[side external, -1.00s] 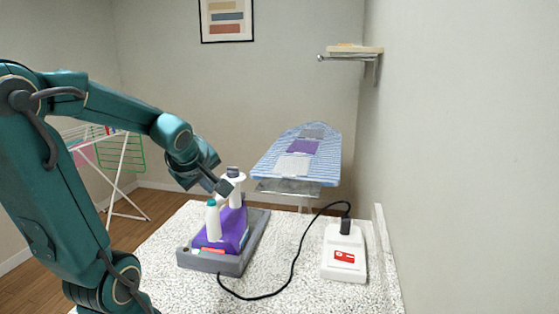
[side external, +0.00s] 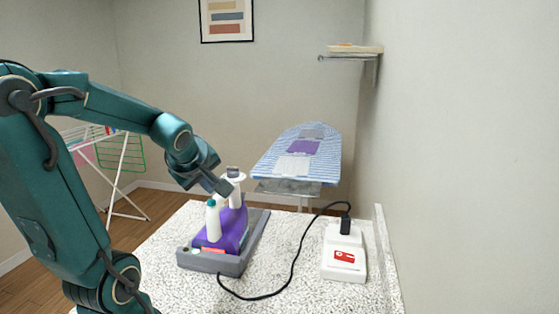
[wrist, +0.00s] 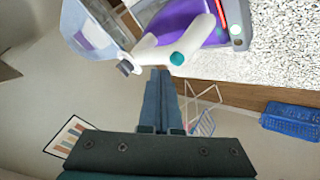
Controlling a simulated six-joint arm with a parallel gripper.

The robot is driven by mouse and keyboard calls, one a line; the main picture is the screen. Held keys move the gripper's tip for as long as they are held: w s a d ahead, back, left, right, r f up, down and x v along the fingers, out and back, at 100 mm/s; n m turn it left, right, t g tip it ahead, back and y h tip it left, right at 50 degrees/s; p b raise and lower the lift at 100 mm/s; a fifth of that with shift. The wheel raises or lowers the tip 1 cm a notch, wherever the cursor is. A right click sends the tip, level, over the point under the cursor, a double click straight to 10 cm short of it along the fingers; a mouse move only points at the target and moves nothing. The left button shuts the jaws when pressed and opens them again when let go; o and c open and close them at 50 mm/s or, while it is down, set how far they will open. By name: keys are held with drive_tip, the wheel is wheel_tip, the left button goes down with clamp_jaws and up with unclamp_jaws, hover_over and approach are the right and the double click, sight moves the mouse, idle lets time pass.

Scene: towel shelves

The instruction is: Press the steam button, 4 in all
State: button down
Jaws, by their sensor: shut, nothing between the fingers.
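The purple and white steam iron (side external: 233,228) stands on a grey base (side external: 215,262) on the speckled worktop. A teal button-like cap (side external: 211,203) tops its near white post, and it also shows at the handle's end in the wrist view (wrist: 177,58). A dark grey knob (wrist: 125,67) sits at the handle's other side. My gripper (side external: 227,190) is shut and empty, with its tips just over the handle. In the wrist view its fingertips (wrist: 160,70) lie between the knob and the teal cap, closer to the cap. I cannot tell whether they touch the handle.
Behind is an ironing board (side external: 268,172) with folded cloths. A drying rack (side external: 125,165) stands left, a wall shelf (side external: 352,50) upper right. A blue basket (wrist: 290,120) shows below.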

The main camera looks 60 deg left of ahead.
drive_tip(key=shift+f, duration=0.1)
drive_tip(key=shift+f, duration=0.3)
drive_tip(key=shift+f, duration=0.55)
idle(0.5)
drive_tip(key=shift+r, duration=1)
drive_tip(key=shift+r, duration=2.5)
idle(0.7)
